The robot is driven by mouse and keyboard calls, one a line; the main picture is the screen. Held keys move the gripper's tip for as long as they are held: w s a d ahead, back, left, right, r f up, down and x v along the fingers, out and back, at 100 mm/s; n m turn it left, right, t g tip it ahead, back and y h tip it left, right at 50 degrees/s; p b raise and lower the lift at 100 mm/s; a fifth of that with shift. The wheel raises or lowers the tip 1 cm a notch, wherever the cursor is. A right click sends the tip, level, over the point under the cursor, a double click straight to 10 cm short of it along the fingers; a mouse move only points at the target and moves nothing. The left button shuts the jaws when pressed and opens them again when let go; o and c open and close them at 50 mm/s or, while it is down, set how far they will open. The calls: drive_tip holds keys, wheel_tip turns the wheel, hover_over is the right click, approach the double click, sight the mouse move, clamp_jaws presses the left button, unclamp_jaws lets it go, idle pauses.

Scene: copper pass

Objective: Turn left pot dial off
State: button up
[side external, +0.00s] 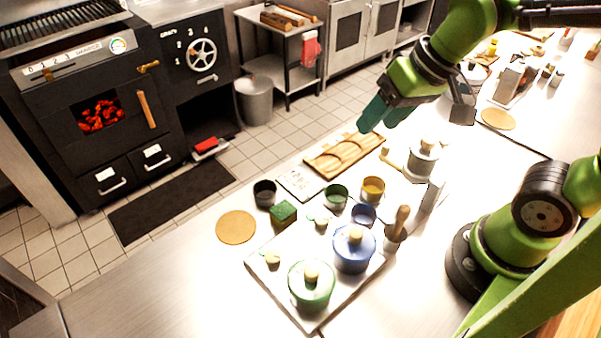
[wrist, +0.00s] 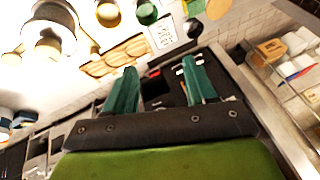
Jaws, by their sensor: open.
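A white hob-like slab (side external: 258,272) lies on the counter in the side view. A green pot (side external: 311,289) and a blue pot (side external: 353,253), both lidded with pale knobs, stand on it. A small pale dial-like knob (side external: 272,258) sits beside the green pot, and a similar one (side external: 321,225) sits near the blue pot. Their settings are too small to read. My gripper (side external: 372,115) is open and empty, raised above the counter beyond the wooden tray and well apart from the slab. Its two teal fingers (wrist: 160,70) are spread in the wrist view, where I cannot see the slab.
Black (side external: 264,194), green (side external: 336,197) and yellow (side external: 373,189) cups, a green block (side external: 283,212) and a mortar with pestle (side external: 396,234) crowd around the slab. A wooden tray (side external: 343,155) and grey pot (side external: 422,162) stand farther back.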

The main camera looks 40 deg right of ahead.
sight(322, 218)
drive_tip(key=w+a+f+g+h, duration=0.25)
drive_tip(key=a+g, duration=0.25)
drive_tip(key=a, duration=0.6)
drive_tip(key=shift+m+y, duration=0.25)
drive_tip(key=shift+m, duration=0.05)
drive_tip(key=f, duration=1.1)
drive_tip(key=d+f, duration=0.1)
drive_tip(key=f, duration=0.4)
drive_tip(key=shift+f, duration=0.4)
clamp_jaws()
